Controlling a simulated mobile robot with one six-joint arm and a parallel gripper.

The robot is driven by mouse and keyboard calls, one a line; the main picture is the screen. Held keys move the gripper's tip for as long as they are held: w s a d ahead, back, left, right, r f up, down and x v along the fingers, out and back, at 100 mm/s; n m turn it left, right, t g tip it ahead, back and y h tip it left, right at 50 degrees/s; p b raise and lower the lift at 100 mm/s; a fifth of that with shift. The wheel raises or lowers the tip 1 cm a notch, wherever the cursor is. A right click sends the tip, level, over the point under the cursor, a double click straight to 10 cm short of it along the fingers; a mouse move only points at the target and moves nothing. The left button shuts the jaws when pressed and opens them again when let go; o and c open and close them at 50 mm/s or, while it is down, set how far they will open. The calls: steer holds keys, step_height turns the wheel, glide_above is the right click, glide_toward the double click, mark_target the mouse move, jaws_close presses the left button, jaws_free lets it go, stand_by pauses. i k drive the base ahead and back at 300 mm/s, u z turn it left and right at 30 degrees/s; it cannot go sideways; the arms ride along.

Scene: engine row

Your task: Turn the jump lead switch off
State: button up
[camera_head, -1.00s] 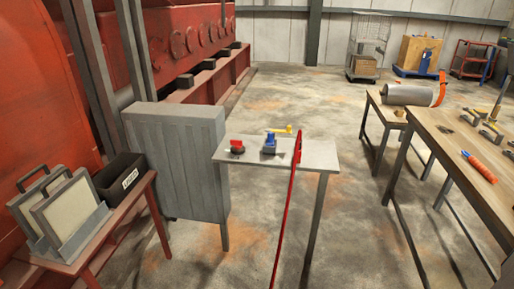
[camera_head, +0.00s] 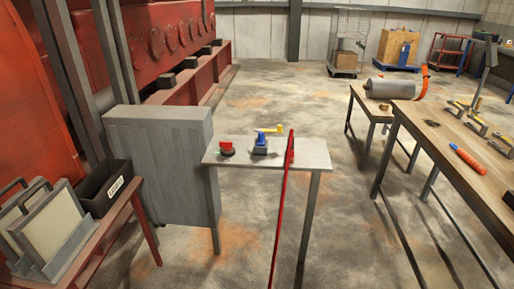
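A small grey table (camera_head: 316,153) stands in the middle of the view. On it are a small red-topped device (camera_head: 226,147), a blue-topped device on a dark base (camera_head: 261,143) and a yellow piece (camera_head: 270,128) at the back edge. I cannot tell for sure which of these is the jump lead switch, nor its on or off position. A long thin red strip (camera_head: 284,205) runs from the tabletop down toward the floor. My gripper is not in view.
A grey cabinet (camera_head: 163,165) stands left of the table. A red stand (camera_head: 108,228) at lower left holds panels and a black bin (camera_head: 105,187). A wooden workbench (camera_head: 450,150) with tools fills the right. The floor (camera_head: 300,95) behind the table is open.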

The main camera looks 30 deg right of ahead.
mark_target(227, 146)
steer(key=z, duration=0.6)
steer(key=k, duration=1)
steer(key=u, duration=0.05)
steer(key=i, duration=0.95)
